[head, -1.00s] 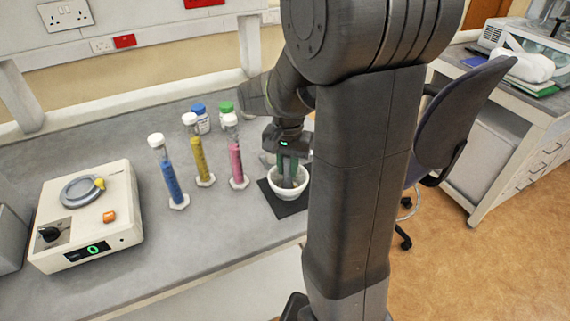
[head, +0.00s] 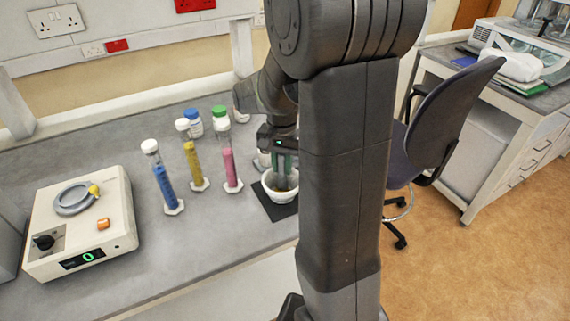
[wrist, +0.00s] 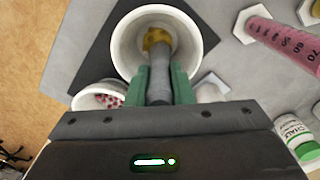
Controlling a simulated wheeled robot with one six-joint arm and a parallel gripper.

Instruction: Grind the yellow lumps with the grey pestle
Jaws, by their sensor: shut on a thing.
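A white mortar (head: 281,195) stands on a dark mat (head: 270,209) near the right end of the bench. Yellow lumps (wrist: 151,37) lie in the mortar (wrist: 205,42) in the wrist view. My gripper (head: 284,163) is over the mortar, its green fingers (wrist: 160,78) shut on the grey pestle (wrist: 159,88). The pestle's lower end reaches into the mortar and covers part of the yellow lumps. Whether it presses on them or just hovers I cannot tell.
A white cup (wrist: 92,90) with pink lumps stands beside the mortar. Blue (head: 164,188), yellow (head: 193,162) and pink (head: 230,170) cylinders stand to the left, with capped bottles (head: 194,125) behind. A cream instrument (head: 88,226) is at far left. Bench front-centre is clear.

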